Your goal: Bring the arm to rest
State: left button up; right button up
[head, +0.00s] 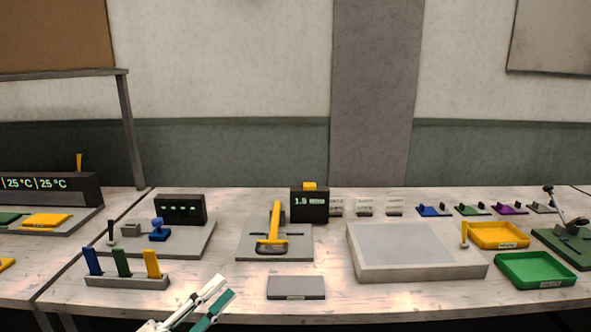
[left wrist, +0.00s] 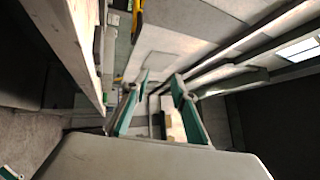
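My left gripper (head: 227,287) is at the bottom of the head view, in front of the bench's near edge and left of a flat grey block. It also shows in the left wrist view (left wrist: 160,76), where its two green-padded fingers stand apart with nothing between them. The left arm behind it is mostly out of the head view. My right gripper does not show in the head view. A small teal and white piece at the bottom left corner of the left wrist view is too cut off to identify.
The bench (head: 205,268) holds a rack with blue, green and yellow pieces (head: 127,282), a yellow-handled press (head: 275,235), a flat grey block (head: 296,288), a large grey slab (head: 415,250), a yellow tray (head: 498,236) and a green tray (head: 535,270).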

pick_arm(q)
jog(key=s+a+f+n+y, duration=0.1)
jog(key=s+f+n+y, duration=0.15)
jog(key=f+n, duration=0.35)
jog(key=s+a+f+n+g+y, duration=0.15)
jog(key=f+n+y, duration=0.25)
jog(key=f, duration=0.5)
jog(key=s+a+f+n+t+y, duration=0.1)
jog(key=s+a+f+n+y, duration=0.15)
jog(key=f+n, duration=0.35)
jog(key=s+f+n+g+y, duration=0.3)
jog(key=s+f+n+g, duration=0.2)
jog(key=s+f, duration=0.9)
jog(key=shift+f+n+p, duration=0.4)
jog(key=shift+f, duration=0.05)
